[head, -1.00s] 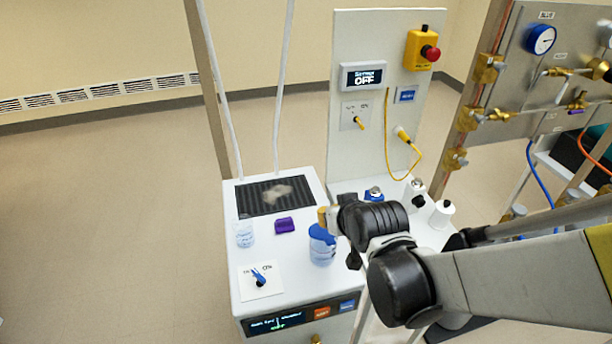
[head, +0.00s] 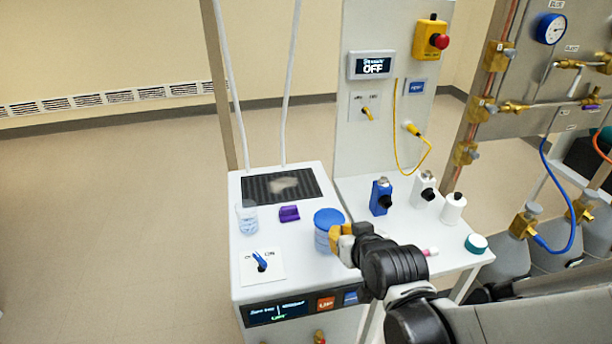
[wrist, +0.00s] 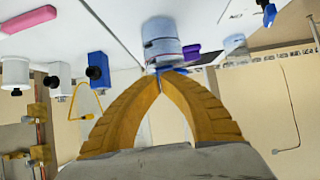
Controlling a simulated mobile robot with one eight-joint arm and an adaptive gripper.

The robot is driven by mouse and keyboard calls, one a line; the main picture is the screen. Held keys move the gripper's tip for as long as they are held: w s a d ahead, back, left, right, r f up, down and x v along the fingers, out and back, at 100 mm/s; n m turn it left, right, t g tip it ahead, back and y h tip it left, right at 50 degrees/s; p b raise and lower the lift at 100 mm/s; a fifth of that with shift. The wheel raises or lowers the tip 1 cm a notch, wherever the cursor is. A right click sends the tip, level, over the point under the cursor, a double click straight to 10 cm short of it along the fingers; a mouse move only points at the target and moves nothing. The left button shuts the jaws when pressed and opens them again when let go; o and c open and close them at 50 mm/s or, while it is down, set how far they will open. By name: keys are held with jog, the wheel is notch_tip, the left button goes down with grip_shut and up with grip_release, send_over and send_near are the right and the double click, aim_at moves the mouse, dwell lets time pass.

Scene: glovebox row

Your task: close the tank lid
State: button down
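The tank is a small clear, bluish cylinder (head: 323,242) on the white bench, left of my gripper in the head view. Its round blue lid (head: 328,217) lies over the top and looks about level; I cannot tell whether it is fully seated. My gripper (head: 341,238) is at the tank's right side, just below the lid's edge. In the upside-down wrist view, the tank (wrist: 162,40) stands right beyond the fingertips (wrist: 160,76). The yellow fingers meet at their tips with nothing seen between them. The fingertips hide part of the lid there, and contact is unclear.
A purple block (head: 289,213), a clear beaker (head: 246,217) and a blue-handled switch (head: 261,261) are left of the tank.

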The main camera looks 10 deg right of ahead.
jog(key=shift+s+f, duration=0.1)
jog(key=shift+f, duration=0.25)
jog(key=shift+r, duration=0.1)
dwell(0.4)
jog(key=shift+r+p, duration=0.6)
jog(key=shift+r, duration=0.2)
jog(key=shift+r, duration=0.1)
